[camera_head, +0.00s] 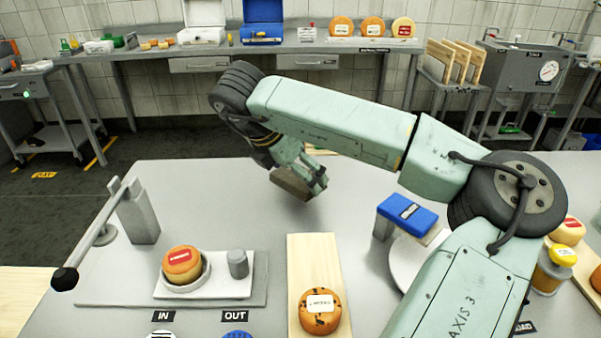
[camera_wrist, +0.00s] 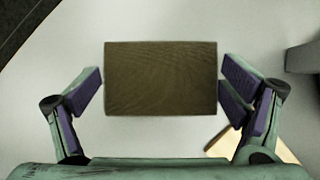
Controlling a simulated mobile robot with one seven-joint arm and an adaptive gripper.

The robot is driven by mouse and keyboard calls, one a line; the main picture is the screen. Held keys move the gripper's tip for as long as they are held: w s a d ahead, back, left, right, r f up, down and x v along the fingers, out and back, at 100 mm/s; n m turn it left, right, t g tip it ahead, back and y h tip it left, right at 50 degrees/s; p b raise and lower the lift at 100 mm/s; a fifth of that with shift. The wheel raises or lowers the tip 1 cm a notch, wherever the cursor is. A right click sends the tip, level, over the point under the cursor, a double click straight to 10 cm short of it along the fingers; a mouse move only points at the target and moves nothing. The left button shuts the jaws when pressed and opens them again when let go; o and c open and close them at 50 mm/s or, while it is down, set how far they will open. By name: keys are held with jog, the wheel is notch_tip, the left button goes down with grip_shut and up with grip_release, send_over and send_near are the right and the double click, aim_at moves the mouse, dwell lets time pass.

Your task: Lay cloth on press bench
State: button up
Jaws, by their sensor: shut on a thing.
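The cloth (camera_head: 288,184) looks like a stiff, flat brown rectangle. It is in my gripper (camera_head: 302,184), held above the grey bench top (camera_head: 220,200) with a gap below it. In the wrist view the cloth (camera_wrist: 160,80) lies between the purple-padded fingers, its weave visible. The fingers of my gripper (camera_wrist: 161,84) flank its left and right edges. The press, with a lever arm (camera_head: 100,222) and grey post (camera_head: 140,215), stands at the left of the bench. The spot directly under the cloth is partly hidden.
A cheese wheel (camera_head: 182,263) sits in a round dish on a white plate beside a grey cylinder (camera_head: 238,263). Another wheel (camera_head: 320,315) rests on a wooden board (camera_head: 313,255). A blue-topped item (camera_head: 407,211) stands right. The bench is clear left of my gripper.

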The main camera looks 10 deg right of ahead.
aim_at(300, 182)
jog(key=shift+w+d, duration=0.6)
jog(key=shift+w, duration=0.1)
notch_tip(300, 182, down, 3)
jog(key=shift+f+p, duration=0.2)
jog(key=shift+p, duration=0.8)
jog(key=shift+f, duration=0.15)
jog(key=shift+f+b, duration=0.1)
jog(key=shift+b, duration=0.2)
jog(key=o, duration=0.7)
jog(key=shift+o, duration=0.2)
jog(key=b+v, duration=0.2)
jog(key=v, duration=1)
